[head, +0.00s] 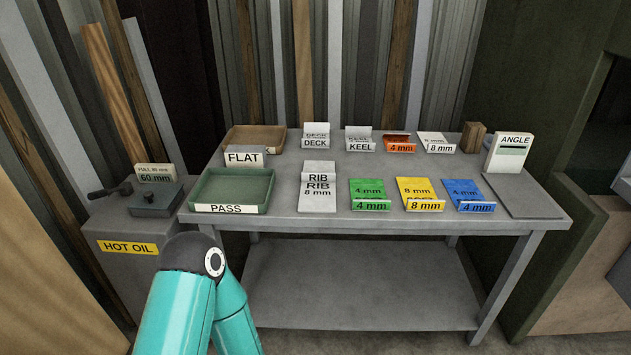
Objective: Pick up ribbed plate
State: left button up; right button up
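A light grey piece labelled "RIB 8 mm" (318,200) stands on the grey table near its front edge, left of the middle. Its label shows twice, on an upper and a lower face. No ribs can be made out on it at this size. A teal link of my own arm shows at the bottom left, in front of the table. Neither of my grippers is in view.
A green "PASS" tray (262,189) is left of the RIB piece, and a green 4 mm piece (368,188) is on its right. DECK (316,130) and KEEL (359,133) pieces stand behind. A "HOT OIL" box (132,215) stands left of the table.

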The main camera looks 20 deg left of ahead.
aim_at(317, 183)
jog(key=z, duration=0.05)
jog(key=i, duration=0.9)
jog(key=u, duration=0.2)
jog(key=k, duration=0.9)
jog(key=z, duration=0.15)
jog(key=i, duration=0.9)
